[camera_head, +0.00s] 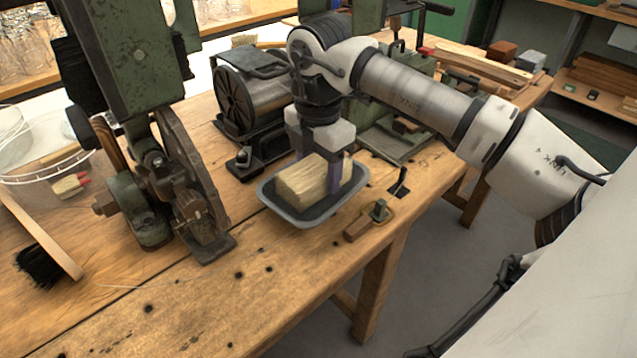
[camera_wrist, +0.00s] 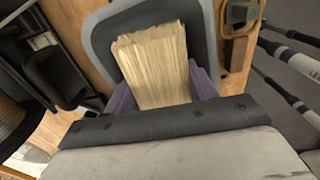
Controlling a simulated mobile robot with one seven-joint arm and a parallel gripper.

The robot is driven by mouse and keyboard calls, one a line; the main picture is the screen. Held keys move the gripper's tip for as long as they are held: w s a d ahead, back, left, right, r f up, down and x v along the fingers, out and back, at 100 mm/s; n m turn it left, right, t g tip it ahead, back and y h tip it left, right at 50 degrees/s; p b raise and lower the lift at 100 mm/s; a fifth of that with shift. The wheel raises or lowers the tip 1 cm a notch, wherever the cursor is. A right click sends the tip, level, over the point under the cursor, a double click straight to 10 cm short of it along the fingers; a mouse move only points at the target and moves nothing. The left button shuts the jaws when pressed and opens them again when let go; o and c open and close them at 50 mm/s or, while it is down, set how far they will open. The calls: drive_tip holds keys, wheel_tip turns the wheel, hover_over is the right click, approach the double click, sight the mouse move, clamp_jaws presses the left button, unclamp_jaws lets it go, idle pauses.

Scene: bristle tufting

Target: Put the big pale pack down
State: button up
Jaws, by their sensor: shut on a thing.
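The big pale pack (camera_head: 303,181) is a block of straw-coloured bristles, lying lengthwise over a dark grey tray (camera_head: 282,213) on the workbench. My gripper (camera_head: 334,178) points down at the tray, with its purple fingers shut on the right end of the pack. In the wrist view the pack (camera_wrist: 155,65) sticks out from between the purple fingers (camera_wrist: 163,88), above the tray floor (camera_wrist: 194,13). The pack is inside the tray's rim as seen from the head view. I cannot tell whether its underside touches the tray.
A green machine (camera_head: 135,75) with a wheel stands left of the tray. A dark drum motor (camera_head: 245,97) stands behind it. A small wooden block with a metal fitting (camera_head: 368,219) sits right of the tray, near the bench edge. The bench front (camera_head: 215,305) is mostly clear.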

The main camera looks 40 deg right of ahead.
sight(319, 165)
wheel_tip(319, 165, down, 2)
drive_tip(key=shift+f+b, duration=0.2)
drive_tip(key=shift+b, duration=0.25)
drive_tip(key=o, duration=0.8)
drive_tip(key=shift+r, duration=0.15)
wheel_tip(319, 165, up, 12)
drive_tip(key=p, duration=0.7)
drive_tip(key=shift+r+p, duration=0.1)
drive_tip(key=shift+p, duration=0.3)
